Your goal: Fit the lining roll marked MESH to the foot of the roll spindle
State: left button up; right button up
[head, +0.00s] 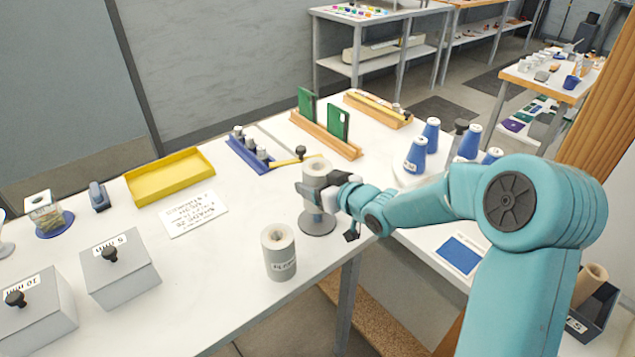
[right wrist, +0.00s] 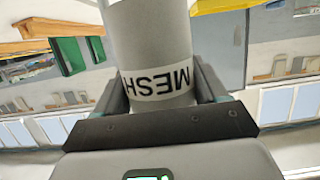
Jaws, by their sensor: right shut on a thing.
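The lining roll (head: 316,169) is a pale grey-white cylinder with a hollow top. Its label reads MESH, upside down, in the right wrist view (right wrist: 160,78). My right gripper (head: 322,188) is shut on its side and holds it upright. A round grey base (head: 318,228), which looks like the foot of the roll spindle, lies directly below the roll. I see no post above the roll's top. I cannot tell whether the roll is around a post or touches the base. My left gripper is not in view.
Grey lidded boxes (head: 118,275), a yellow tray (head: 170,177) and a lettered card (head: 194,213) lie left. Blue cones (head: 415,157) stand right. The table's front edge is near.

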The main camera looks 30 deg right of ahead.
jog(key=shift+f+b, duration=2.7)
jog(key=shift+f, duration=0.1)
jog(key=o, duration=1.2)
jog(key=shift+r, duration=0.1)
jog(key=shift+r+p, duration=1.95)
jog(key=shift+r, duration=0.55)
jog(key=shift+f, duration=0.1)
jog(key=shift+s, duration=0.1)
